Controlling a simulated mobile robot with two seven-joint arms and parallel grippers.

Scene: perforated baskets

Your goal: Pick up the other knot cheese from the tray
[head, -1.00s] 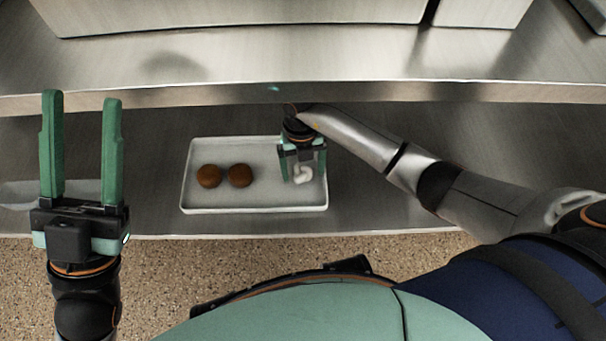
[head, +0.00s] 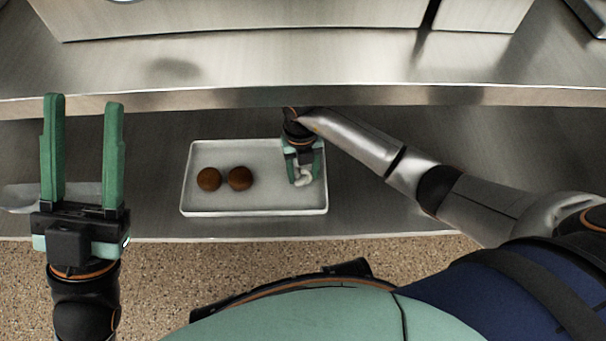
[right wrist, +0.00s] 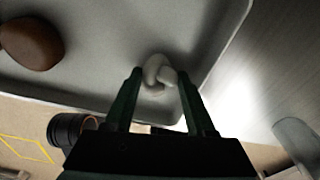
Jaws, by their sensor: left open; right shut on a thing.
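The white knot cheese (head: 303,179) is at the right end of the white tray (head: 255,209). My right gripper (head: 304,176) points down over the tray and is shut on the knot cheese. In the right wrist view the knot cheese (right wrist: 157,74) shows at the fingertips, and the right gripper (right wrist: 160,88) has one finger on each side of it. Whether the cheese touches the tray I cannot tell. My left gripper (head: 84,108) is open and empty at the left, away from the tray.
Two round brown buns (head: 209,179) (head: 240,178) lie in the left half of the tray; one brown bun (right wrist: 32,43) also shows in the right wrist view. The tray rests on a metal shelf (head: 400,215). A higher metal ledge (head: 230,97) runs behind the tray.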

